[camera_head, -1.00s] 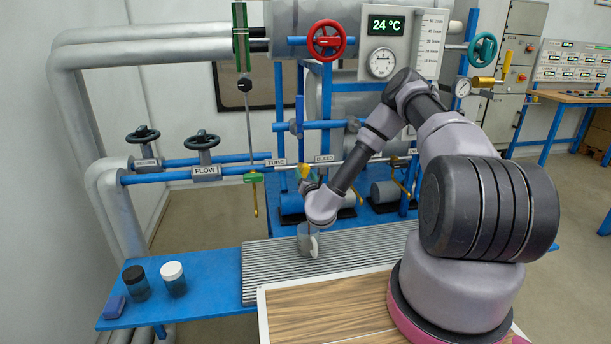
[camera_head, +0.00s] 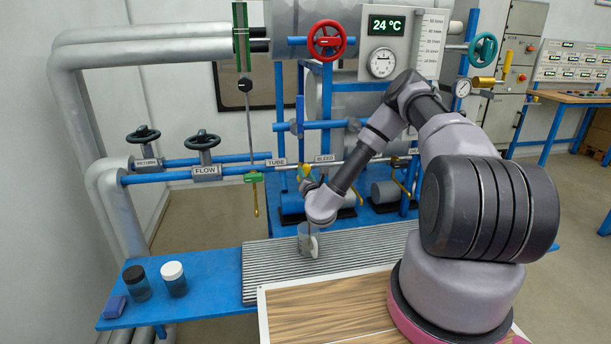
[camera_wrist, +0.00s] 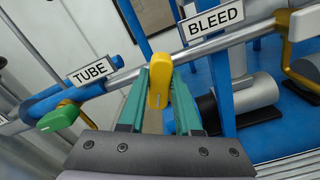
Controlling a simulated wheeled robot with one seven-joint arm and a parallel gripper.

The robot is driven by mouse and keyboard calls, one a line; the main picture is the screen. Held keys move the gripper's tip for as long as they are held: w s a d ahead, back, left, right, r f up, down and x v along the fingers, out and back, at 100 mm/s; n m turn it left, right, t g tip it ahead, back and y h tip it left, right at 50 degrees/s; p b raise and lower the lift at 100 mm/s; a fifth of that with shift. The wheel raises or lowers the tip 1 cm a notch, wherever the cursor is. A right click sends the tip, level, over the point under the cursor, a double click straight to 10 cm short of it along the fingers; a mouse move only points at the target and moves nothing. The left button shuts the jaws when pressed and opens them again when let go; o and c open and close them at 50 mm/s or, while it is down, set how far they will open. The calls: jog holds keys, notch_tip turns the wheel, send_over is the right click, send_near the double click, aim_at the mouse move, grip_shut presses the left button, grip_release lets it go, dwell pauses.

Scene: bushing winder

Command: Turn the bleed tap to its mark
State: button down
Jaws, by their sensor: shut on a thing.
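The bleed tap's yellow handle (camera_wrist: 158,82) shows in the wrist view, on the silver pipe (camera_wrist: 225,40) beside the BLEED label (camera_wrist: 216,20). My gripper (camera_wrist: 158,85) has its green fingers on both sides of the handle and is shut on it. The handle stands roughly upright in that view. In the head view a bit of the yellow handle (camera_head: 304,172) shows just above my wrist, below the BLEED label (camera_head: 324,158). I cannot make out the tap's mark.
The TUBE label (camera_wrist: 91,71) and a green tap handle (camera_wrist: 58,117) are left of my gripper. A beaker (camera_head: 308,240) stands on the ribbed tray (camera_head: 265,275) below my wrist. Two jars (camera_head: 173,279) stand on the blue shelf.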

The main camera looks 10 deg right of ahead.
jog(key=m, duration=0.6)
jog(key=shift+d+f+m, duration=0.15)
jog(key=shift+f+m, duration=0.1)
jog(key=shift+m, duration=0.15)
jog(key=m, duration=0.5)
jog(key=shift+f, duration=0.15)
jog(key=shift+s+m, duration=0.1)
jog(key=shift+m, duration=0.3)
jog(key=c, duration=0.6)
grip_release()
jog(key=s, duration=1)
jog(key=shift+s, duration=0.4)
